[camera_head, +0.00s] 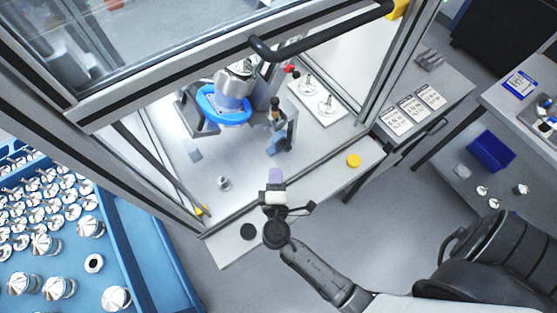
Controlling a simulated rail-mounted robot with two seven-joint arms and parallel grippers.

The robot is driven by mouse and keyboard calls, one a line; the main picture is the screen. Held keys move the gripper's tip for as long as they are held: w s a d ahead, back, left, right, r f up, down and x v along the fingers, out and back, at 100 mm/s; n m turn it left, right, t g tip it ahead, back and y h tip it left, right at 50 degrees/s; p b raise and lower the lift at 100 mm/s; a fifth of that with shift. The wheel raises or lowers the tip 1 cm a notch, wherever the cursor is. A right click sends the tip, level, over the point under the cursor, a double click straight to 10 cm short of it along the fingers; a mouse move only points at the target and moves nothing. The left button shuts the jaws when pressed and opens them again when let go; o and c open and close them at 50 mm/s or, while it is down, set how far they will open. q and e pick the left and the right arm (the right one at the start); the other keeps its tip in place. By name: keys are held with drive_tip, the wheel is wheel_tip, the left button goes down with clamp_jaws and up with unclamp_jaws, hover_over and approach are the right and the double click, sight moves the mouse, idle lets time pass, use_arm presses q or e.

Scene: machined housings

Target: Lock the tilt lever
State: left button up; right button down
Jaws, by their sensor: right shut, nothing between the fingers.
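Inside the open enclosure stands a machine with a silver head in a blue ring (224,104). To its right is a blue-grey upright fixture (281,138) with a black-topped part (276,106). A small red knob (291,69) shows behind it. I cannot tell which of these parts is the tilt lever, or whether it is locked. My right gripper (275,177) is shut and empty, over the front edge of the enclosure floor. It is in front of the fixture and apart from it. My left gripper is not in view.
The raised door's black handle (320,43) spans the opening above. A small metal part (224,183) stands on the enclosure floor. The front ledge carries a yellow button (353,160) and a black disc (248,231). A blue tray (150,245) of metal parts lies at left.

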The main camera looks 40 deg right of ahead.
drive_tip(key=s+d+p+x, duration=0.1)
drive_tip(key=d+p+x, duration=0.1)
drive_tip(key=x, duration=0.9)
drive_tip(key=shift+s+p, duration=0.3)
drive_tip(key=shift+p, duration=0.1)
drive_tip(key=shift+d+r, duration=0.1)
